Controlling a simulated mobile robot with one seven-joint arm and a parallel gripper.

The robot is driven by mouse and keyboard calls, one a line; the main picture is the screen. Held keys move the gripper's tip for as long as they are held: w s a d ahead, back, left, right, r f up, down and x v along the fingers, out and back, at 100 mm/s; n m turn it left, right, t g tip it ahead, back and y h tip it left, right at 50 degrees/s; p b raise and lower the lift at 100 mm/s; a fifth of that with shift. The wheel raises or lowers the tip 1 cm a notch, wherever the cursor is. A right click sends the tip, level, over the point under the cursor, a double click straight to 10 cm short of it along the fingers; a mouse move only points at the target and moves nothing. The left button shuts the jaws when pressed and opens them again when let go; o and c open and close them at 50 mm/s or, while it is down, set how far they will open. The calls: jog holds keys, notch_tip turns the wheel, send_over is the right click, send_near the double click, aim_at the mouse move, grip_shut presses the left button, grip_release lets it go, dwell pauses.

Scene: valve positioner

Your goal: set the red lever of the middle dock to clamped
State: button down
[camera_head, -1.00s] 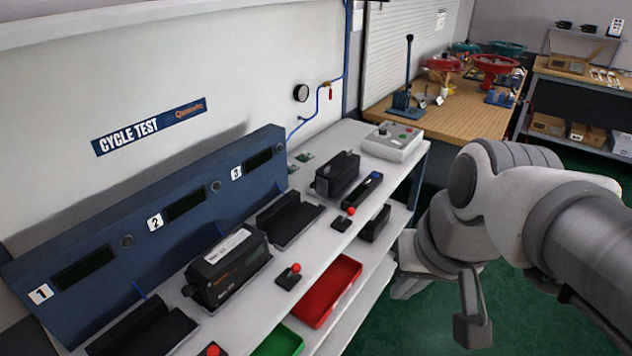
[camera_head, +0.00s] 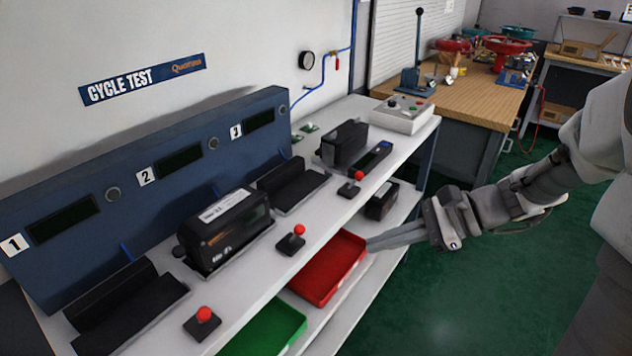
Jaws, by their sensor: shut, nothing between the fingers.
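The middle dock, under the number 2 on the blue panel (camera_head: 165,172), holds a black positioner (camera_head: 228,232) with a white label on top. Its red lever (camera_head: 299,231) stands on a small black base on the white bench (camera_head: 262,262), in front and to the right of the positioner. The knob looks roughly upright; I cannot tell which setting it is in. My gripper (camera_head: 370,245) is shut and empty, pointing left. It appears at the bench's front side near the red bin, to the right of the lever and apart from it.
Docks 1 and 3 have empty black cradles (camera_head: 125,305) (camera_head: 290,186) and red levers (camera_head: 204,315) (camera_head: 358,176). Another black positioner (camera_head: 344,143) stands farther back. A red bin (camera_head: 330,270) and a green bin (camera_head: 265,330) sit on the lower shelf. Green floor is open at the right.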

jog(key=w+d+m+t, duration=0.1)
jog(key=w+d+f+m+y, duration=0.1)
jog(key=w+m, duration=0.1)
jog(key=shift+w+d+t+b, duration=0.15)
jog(key=shift+d+t+b, duration=0.15)
jog(key=shift+t, duration=0.1)
jog(key=shift+a, duration=0.1)
jog(key=b, duration=0.4)
send_near(303, 232)
jog(key=w+d+f+x, duration=0.1)
jog(key=x, duration=0.6)
jog(key=shift+s, duration=0.2)
jog(key=shift+r+p, duration=0.1)
jog(key=shift+p, duration=0.3)
jog(key=shift+w+a+r+p, duration=0.1)
jog(key=shift+p, duration=0.55)
